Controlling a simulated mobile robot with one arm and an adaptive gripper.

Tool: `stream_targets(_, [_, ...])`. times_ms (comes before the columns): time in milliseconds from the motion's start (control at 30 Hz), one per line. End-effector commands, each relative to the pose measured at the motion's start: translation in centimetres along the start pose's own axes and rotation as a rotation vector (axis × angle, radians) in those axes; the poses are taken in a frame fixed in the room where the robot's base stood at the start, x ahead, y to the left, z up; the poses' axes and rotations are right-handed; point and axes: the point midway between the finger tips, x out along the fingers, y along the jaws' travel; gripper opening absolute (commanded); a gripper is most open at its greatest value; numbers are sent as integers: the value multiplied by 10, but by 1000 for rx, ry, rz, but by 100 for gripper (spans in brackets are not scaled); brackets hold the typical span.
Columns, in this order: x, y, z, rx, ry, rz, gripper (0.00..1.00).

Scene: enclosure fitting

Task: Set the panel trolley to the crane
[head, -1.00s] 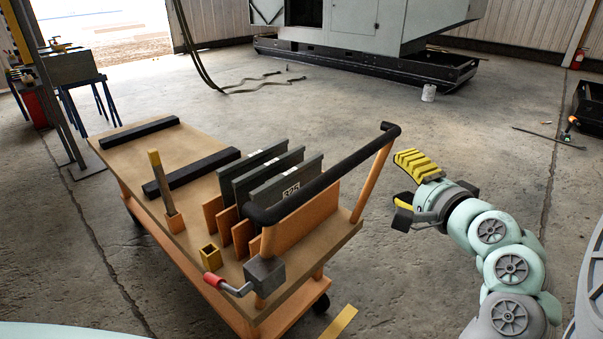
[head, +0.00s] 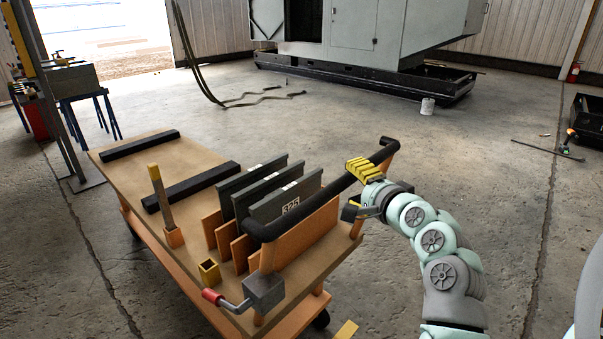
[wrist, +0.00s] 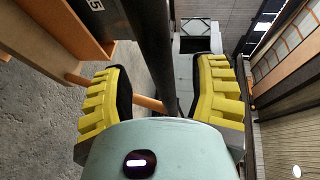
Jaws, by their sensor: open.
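The panel trolley (head: 120,182) stands at left centre in the head view, with a wooden deck, orange frame and casters. Its black push handle (head: 318,203) runs along the near right end on orange posts. Several dark panels (head: 262,189) stand upright in wooden slots, one marked 325. My gripper (head: 358,189), with yellow ribbed fingers, is at the handle's right part. In the wrist view, my open gripper (wrist: 166,98) has the black handle bar (wrist: 154,50) running between its fingers, not clamped. No crane can be made out for certain.
A brake-like lever with a red grip (head: 213,296) is at the trolley's near corner. A large grey enclosure (head: 365,40) stands on a black base at the back. Blue trestles (head: 88,112) stand at left. The middle floor is clear.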

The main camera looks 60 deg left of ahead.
Motion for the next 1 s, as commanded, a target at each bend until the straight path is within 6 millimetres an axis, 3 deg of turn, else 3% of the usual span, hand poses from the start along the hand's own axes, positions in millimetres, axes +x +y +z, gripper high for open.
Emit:
stream_targets(200, [29, -1, 3, -3, -9, 1, 59])
stream_targets(400, [45, -2, 3, -3, -7, -3, 59])
stream_targets(833, [51, 0, 3, -1, -6, 1, 59])
stream_targets(867, [51, 0, 3, -1, -6, 0, 64])
stream_targets(1000, [51, 0, 2, -1, -5, 0, 49])
